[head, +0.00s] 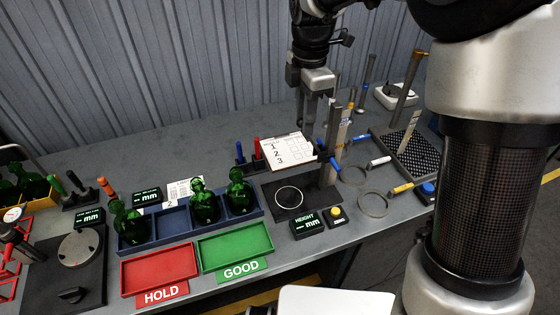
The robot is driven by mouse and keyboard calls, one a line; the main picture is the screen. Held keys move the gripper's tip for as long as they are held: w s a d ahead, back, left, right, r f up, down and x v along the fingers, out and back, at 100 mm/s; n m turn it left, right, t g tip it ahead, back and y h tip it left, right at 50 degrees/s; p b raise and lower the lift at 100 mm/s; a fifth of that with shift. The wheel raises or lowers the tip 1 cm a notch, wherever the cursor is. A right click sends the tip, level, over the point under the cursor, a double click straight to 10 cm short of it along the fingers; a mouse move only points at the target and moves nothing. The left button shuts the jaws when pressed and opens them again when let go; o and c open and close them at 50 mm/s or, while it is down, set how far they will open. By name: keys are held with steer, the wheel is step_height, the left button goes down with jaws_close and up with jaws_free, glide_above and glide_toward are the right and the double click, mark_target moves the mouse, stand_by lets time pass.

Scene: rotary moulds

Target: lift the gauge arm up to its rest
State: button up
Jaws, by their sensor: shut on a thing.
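The height gauge stands on a black base plate (270,188) with a white ring marked on it. Its upright post (342,140) carries a pale scale and rises at the plate's back right. My gripper (320,146) points down just left of the post, above the plate. A blue piece (334,164) shows beside the post, just below the fingertips. The arm's exact height and tilt cannot be told.
A white numbered card (287,151) stands left of my gripper. A height display (308,223) and yellow button (337,212) sit in front. Ring gauges (374,205) lie right. Green bottles (204,205) stand in a blue rack, behind red (158,270) and green (235,248) trays.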

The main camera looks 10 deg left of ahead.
steer(key=shift+w+d+r+p, duration=0.15)
steer(key=shift+w+d+p, duration=0.2)
steer(key=shift+d, duration=0.35)
steer(key=shift+w+d+r+p, duration=0.15)
steer(key=shift+w+d+p, duration=0.15)
steer(key=shift+d, duration=0.4)
steer(key=shift+w+d, duration=0.35)
steer(key=shift+d, duration=0.4)
steer(key=shift+w+d, duration=0.35)
steer(key=shift+d, duration=0.35)
steer(key=o, duration=1.6)
steer(key=shift+c, duration=0.2)
steer(key=shift+r, duration=0.1)
step_height(320, 180, up, 7)
